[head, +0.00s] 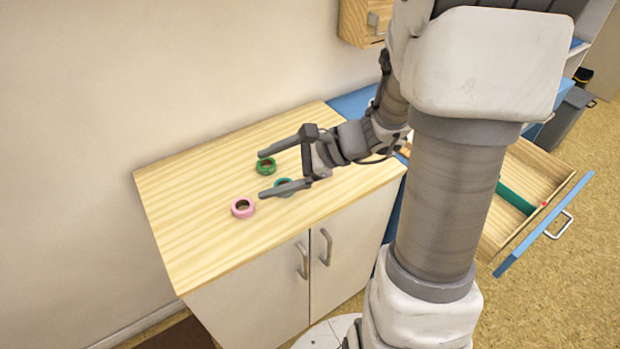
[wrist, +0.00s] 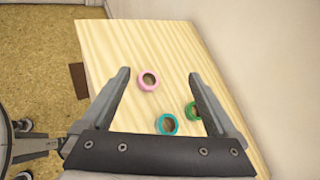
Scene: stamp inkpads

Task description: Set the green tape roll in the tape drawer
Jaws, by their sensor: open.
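The green tape roll (head: 266,166) lies on the wooden counter top, toward the wall side. In the wrist view the green roll (wrist: 193,110) is partly hidden behind the right finger. My gripper (head: 263,174) is open and empty, reaching over the counter above the rolls; its fingers also show in the wrist view (wrist: 158,78). An open drawer (head: 540,172) with a blue front stands at the right, partly hidden by my arm. A dark green divider or object (head: 515,198) lies in it. I cannot tell whether this is the tape drawer.
A pink tape roll (head: 243,208) and a teal tape roll (head: 283,186) lie near the green one. The wooden counter (head: 190,235) is otherwise bare on its left. A wall rises behind it, and a wooden cabinet (head: 358,22) hangs above. A grey bin (head: 568,120) stands far right.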

